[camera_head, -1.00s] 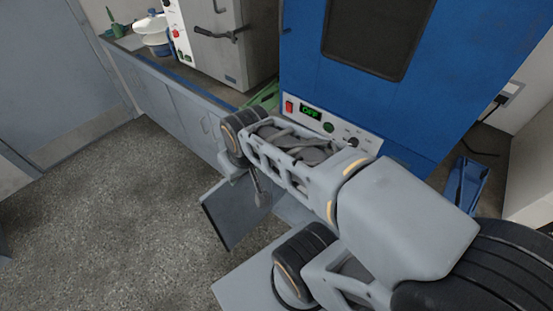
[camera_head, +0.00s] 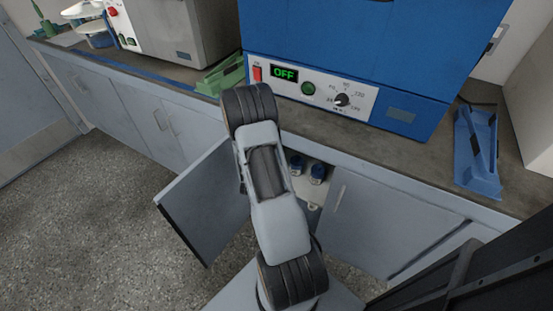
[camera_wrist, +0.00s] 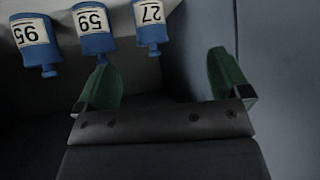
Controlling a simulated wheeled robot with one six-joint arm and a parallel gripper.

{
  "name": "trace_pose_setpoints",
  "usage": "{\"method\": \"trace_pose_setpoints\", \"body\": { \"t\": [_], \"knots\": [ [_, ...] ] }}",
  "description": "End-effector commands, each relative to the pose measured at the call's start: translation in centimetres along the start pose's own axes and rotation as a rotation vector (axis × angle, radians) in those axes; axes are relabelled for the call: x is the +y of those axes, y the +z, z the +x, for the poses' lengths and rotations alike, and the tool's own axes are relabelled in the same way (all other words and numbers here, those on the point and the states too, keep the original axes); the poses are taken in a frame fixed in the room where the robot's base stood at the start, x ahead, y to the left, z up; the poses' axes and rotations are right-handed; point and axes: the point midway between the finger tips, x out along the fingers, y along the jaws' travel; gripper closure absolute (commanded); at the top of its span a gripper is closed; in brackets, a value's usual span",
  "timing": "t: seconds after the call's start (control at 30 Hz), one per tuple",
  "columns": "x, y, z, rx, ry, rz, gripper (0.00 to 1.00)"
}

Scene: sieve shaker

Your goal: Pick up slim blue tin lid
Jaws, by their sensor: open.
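No slim blue tin lid can be made out for sure. In the wrist view, three blue containers with white number labels, at the left (camera_wrist: 35,40), in the middle (camera_wrist: 94,30) and at the right (camera_wrist: 150,22), line the top edge, with short blue necks pointing down in the picture. My gripper (camera_wrist: 160,60) is open and empty, its two green fingers spread below them, apart from them as far as I can tell. In the head view, two small blue-topped items (camera_head: 318,172) show inside the open cupboard; the gripper is hidden behind my arm.
On the counter are a blue oven (camera_head: 345,50) showing OFF, a green tray (camera_head: 222,75) and a blue tray (camera_head: 476,150). Bare floor lies at left.

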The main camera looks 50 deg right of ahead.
Motion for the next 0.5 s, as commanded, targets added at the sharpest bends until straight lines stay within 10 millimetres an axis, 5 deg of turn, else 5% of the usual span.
{"method": "trace_pose_setpoints", "body": {
  "t": [0.27, 0.5],
  "knots": [
    [1.2, -3.4, 0.8, 0.226, 0.060, 0.018, 0.05],
    [1.6, -4.7, 4.7, 0.250, 0.065, 0.020, 0.05]
  ]
}}
